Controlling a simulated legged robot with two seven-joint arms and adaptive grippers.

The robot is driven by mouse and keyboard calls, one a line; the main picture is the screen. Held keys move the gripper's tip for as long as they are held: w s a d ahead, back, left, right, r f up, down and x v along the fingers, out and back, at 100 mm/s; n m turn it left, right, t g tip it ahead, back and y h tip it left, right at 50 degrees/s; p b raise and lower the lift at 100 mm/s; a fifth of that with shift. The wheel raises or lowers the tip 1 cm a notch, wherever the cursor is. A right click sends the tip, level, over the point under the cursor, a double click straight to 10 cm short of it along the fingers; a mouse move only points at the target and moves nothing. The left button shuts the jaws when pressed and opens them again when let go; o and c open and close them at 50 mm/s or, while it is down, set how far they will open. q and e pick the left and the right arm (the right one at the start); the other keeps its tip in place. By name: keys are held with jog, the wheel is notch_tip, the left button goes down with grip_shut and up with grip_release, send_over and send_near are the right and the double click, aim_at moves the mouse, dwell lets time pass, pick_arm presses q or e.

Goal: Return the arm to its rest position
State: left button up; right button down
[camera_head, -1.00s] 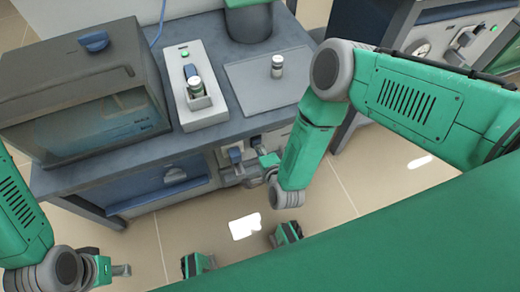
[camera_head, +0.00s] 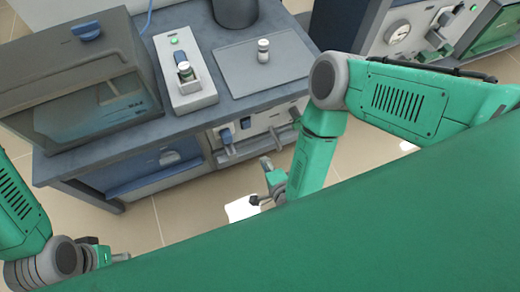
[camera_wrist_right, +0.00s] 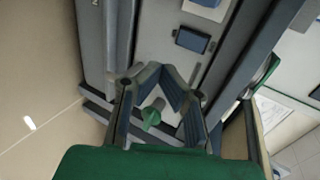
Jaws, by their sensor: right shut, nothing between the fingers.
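My right arm (camera_head: 318,150) comes in from the right and bends down at the elbow, with its forearm hanging in front of the bench. My right gripper (camera_head: 262,184) is small and partly hidden in the head view, low and apart from the bench front. In the right wrist view the fingers of the right gripper (camera_wrist_right: 158,72) meet at their tips, with nothing held. The bench front lies behind them. My left gripper (camera_head: 118,257) is at the lower left edge beside its grey wrist, too small to tell its jaws.
Floor shows in front.

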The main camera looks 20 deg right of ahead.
jog(key=shift+s, duration=0.4)
dwell(0.3)
jog(key=s+d+r+n+g, duration=1.25)
jog(key=s+d+n, duration=0.2)
jog(key=n, duration=0.35)
notch_tip(320, 180, up, 13)
jog(key=p, duration=1.2)
jog(key=shift+s+a, duration=0.25)
jog(key=shift+s, duration=0.2)
jog(key=shift+f, duration=0.1)
